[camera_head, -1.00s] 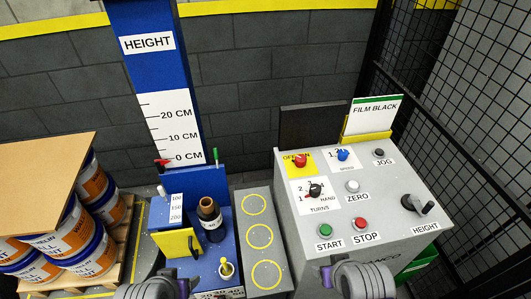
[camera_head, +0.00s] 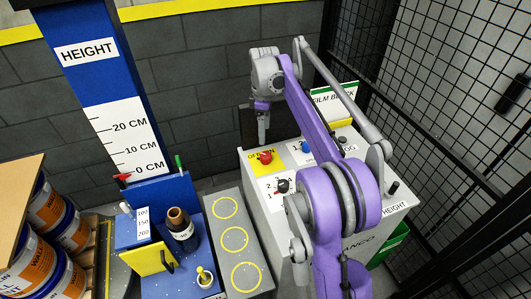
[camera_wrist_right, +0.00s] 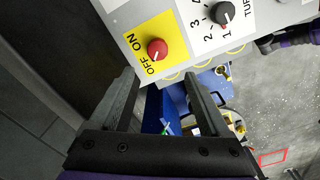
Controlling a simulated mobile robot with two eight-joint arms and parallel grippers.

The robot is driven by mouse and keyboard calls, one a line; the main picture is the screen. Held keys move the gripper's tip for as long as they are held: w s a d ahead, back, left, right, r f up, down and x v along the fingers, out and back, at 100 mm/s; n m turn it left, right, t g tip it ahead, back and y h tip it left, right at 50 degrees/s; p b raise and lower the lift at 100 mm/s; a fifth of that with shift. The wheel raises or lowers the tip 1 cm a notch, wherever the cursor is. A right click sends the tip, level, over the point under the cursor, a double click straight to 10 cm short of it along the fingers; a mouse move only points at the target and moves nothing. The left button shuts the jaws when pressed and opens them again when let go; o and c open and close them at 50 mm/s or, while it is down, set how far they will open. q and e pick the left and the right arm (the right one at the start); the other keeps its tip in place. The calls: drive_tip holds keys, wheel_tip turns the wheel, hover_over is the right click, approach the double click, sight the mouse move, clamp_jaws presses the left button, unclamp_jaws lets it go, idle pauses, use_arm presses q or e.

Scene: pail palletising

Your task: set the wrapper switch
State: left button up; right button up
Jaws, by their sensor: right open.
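The wrapper control box (camera_head: 256,197) is grey, with a sloped panel. Its red OFF/ON knob (camera_head: 265,157) sits on a yellow plate, and it also shows in the right wrist view (camera_wrist_right: 157,48). The black turns knob (camera_head: 283,186) is below it and shows in the wrist view (camera_wrist_right: 223,12). A blue knob (camera_head: 306,147) is partly behind my right arm. My right gripper (camera_head: 262,138) hangs beyond the panel's far left corner, pointing down. In the wrist view its two fingers (camera_wrist_right: 160,95) are apart and empty, with the red knob ahead of them. My left gripper is not visible.
A blue height post (camera_head: 88,48) stands at left, above a blue stand (camera_head: 180,266) with a dark bottle (camera_head: 180,226). A grey block with yellow rings (camera_head: 236,220) lies beside the box. Pails (camera_head: 55,225) are at far left; black mesh fencing (camera_head: 455,110) is at right.

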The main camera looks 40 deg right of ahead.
sight(265, 154)
drive_tip(key=f, duration=1.1)
drive_tip(key=shift+w+d+b, duration=0.1)
drive_tip(key=shift+d+b, duration=0.2)
drive_tip(key=shift+b, duration=0.1)
drive_tip(key=shift+r, duration=0.1)
clamp_jaws()
